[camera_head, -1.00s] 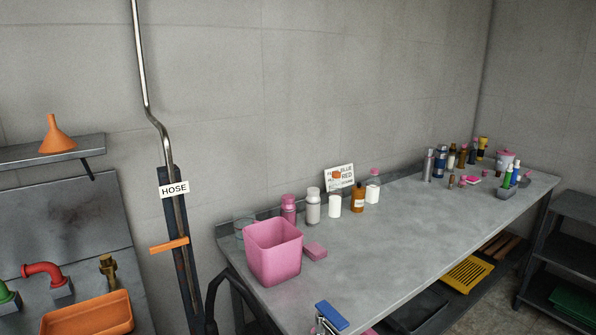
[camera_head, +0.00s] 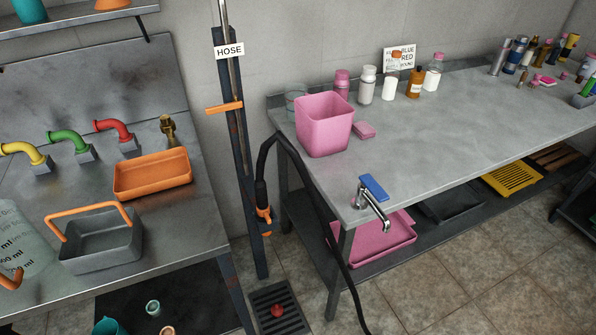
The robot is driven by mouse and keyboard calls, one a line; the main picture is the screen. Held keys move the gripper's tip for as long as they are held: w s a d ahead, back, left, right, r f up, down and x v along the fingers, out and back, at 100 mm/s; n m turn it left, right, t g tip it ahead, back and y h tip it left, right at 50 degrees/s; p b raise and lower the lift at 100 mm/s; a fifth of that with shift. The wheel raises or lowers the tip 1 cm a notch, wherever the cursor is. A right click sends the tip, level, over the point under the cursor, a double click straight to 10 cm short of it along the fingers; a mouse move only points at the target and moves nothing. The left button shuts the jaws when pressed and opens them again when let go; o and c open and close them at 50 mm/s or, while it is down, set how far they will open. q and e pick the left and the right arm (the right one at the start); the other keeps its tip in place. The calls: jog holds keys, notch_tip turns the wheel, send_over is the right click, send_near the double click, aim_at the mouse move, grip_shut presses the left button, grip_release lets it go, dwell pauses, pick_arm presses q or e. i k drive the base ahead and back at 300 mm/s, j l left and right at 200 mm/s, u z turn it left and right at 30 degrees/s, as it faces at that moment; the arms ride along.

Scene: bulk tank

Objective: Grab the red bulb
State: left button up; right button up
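A small rounded red object (camera_head: 277,310), which looks like the red bulb, sits on a dark floor grate (camera_head: 268,294) at the bottom of the head view, between the two benches. It is small, so its exact shape is hard to tell. Neither of my grippers is in view.
A grey bench (camera_head: 458,121) with a pink bin (camera_head: 325,125) stands right of the grate. A black hose (camera_head: 318,198) hangs down to the floor beside it. A metal sink bench (camera_head: 205,215) with an orange tray (camera_head: 152,174) and grey basket (camera_head: 100,243) stands left. Tiled floor (camera_head: 435,290) is clear at lower right.

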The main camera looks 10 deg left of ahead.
aim_at(277, 310)
jog(key=k+l+u, duration=0.1)
jog(key=u, duration=0.2)
jog(key=k+u, duration=0.3)
jog(key=i+l, duration=0.3)
jog(key=i, duration=0.15)
jog(key=i+l+u, duration=0.15)
jog(key=u, duration=0.25)
jog(key=i+l+u, duration=0.45)
jog(key=u, duration=0.7)
